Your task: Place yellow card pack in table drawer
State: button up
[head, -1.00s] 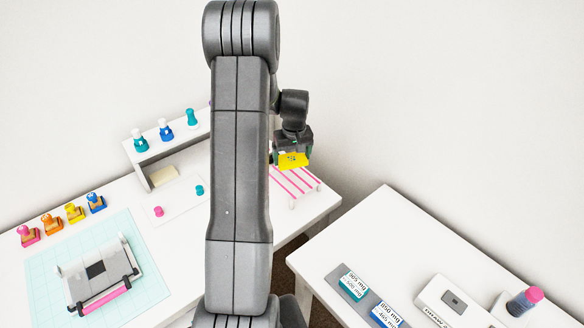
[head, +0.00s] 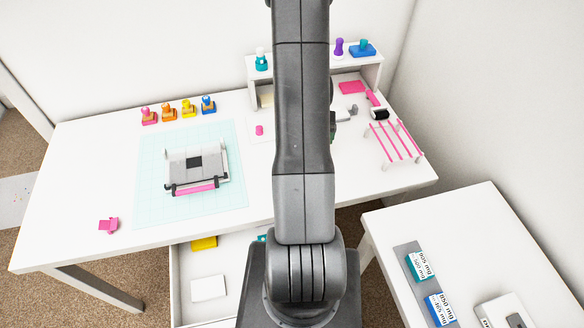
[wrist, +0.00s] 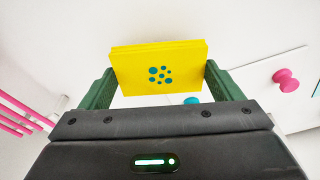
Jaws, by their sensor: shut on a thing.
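The yellow card pack (wrist: 172,52), with a cluster of teal dots on its face, is between the green fingers of my gripper (wrist: 157,84) in the wrist view. Both fingers touch its sides. In the head view my arm hides the gripper and the pack. The white table drawer (head: 183,300) stands open below the table's front edge, its right part hidden by my arm. A yellow item (head: 204,243) and a white card (head: 208,288) lie in it, with a bit of teal beside my arm.
The white table (head: 95,170) bears a cutting mat (head: 150,205) with a grey device (head: 195,170), several stampers, a small shelf (head: 372,70) and a pink-striped rack (head: 395,145). A second white table (head: 450,225) with labelled boxes is at right. A pink knob (wrist: 285,80) shows in the wrist view.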

aim_at(235, 262)
jog(key=k+j+u, duration=0.45)
jog(key=k+j, duration=0.5)
jog(key=k, duration=0.15)
jog(key=i+j+u, duration=0.1)
jog(key=i+j, duration=0.15)
